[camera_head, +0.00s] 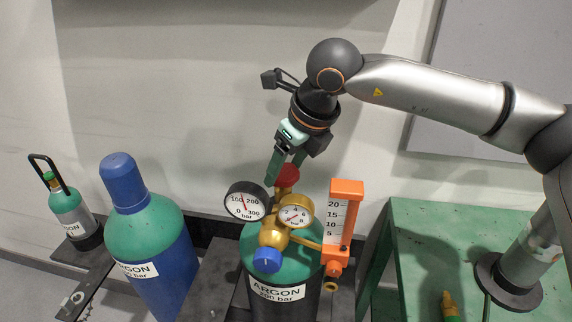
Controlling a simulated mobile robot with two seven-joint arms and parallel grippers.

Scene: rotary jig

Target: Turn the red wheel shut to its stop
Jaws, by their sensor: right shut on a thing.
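The red wheel (288,175) sits on top of the green-shouldered argon cylinder (290,293), behind two round gauges. My right gripper (283,170) points down at the wheel from above and is shut on it; the gripper's green fingers hide part of the wheel's left side. Where exactly the far fingertip touches is hidden. My left gripper is not in view.
A white gauge (295,215), a dark-rimmed gauge (246,203), a blue knob (267,260) and an orange flowmeter (342,215) crowd the cylinder's front. A blue-capped cylinder (150,240) and a small cylinder (68,210) stand left. A green table (425,215) stands right.

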